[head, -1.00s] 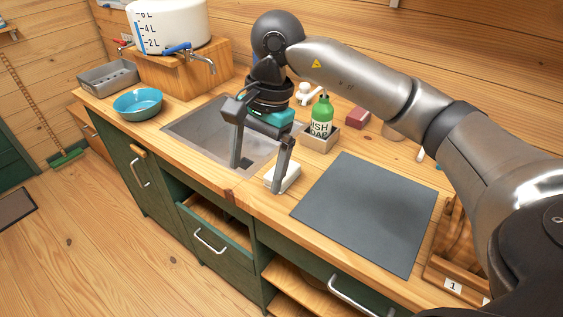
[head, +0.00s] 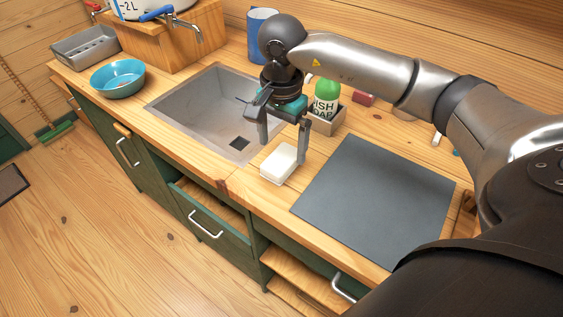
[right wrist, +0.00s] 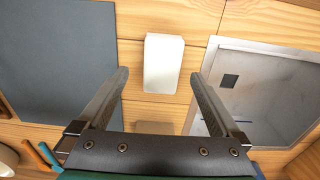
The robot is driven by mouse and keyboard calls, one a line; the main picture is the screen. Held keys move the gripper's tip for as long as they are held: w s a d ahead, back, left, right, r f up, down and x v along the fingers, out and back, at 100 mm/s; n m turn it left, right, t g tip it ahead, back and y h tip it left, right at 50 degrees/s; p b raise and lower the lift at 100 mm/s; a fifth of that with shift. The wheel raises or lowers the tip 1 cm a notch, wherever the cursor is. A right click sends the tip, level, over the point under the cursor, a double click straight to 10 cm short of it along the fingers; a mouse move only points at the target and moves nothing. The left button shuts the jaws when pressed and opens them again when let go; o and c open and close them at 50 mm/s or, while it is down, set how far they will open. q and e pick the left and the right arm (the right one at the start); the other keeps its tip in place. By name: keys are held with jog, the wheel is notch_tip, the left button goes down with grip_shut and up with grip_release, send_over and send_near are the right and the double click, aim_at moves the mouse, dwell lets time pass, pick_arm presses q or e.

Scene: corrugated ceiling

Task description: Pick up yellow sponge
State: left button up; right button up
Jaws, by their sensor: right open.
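No clearly yellow sponge shows. A white block (head: 283,163) lies on the wooden counter between the sink and the dark mat; it could be the sponge, but it looks white. My right gripper (head: 284,153) is open and empty, pointing down, with its fingers near the block's far end. In the right wrist view the white block (right wrist: 163,60) lies ahead, in line with the gap between the open fingers (right wrist: 160,76). I cannot tell the height of the fingertips above the counter. My left gripper is not in view.
The sink (head: 210,110) is left of the block and the dark mat (head: 375,195) is right. A green dish soap bottle (head: 326,98) stands in a holder (head: 328,125) behind the gripper. A blue bowl (head: 117,78) sits at the far left. A drawer (head: 208,220) below is partly open.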

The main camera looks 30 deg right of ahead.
aim_at(282, 157)
jog(key=shift+f, duration=0.6)
jog(key=f, duration=0.4)
jog(key=shift+w+d, duration=0.1)
jog(key=shift+w, duration=0.1)
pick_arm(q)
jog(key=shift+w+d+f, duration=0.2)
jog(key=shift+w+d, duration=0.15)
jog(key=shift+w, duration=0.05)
pick_arm(e)
jog(key=shift+c, duration=0.6)
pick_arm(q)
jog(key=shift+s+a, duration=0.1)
pick_arm(e)
jog(key=c, duration=1.2)
jog(key=shift+c, duration=0.2)
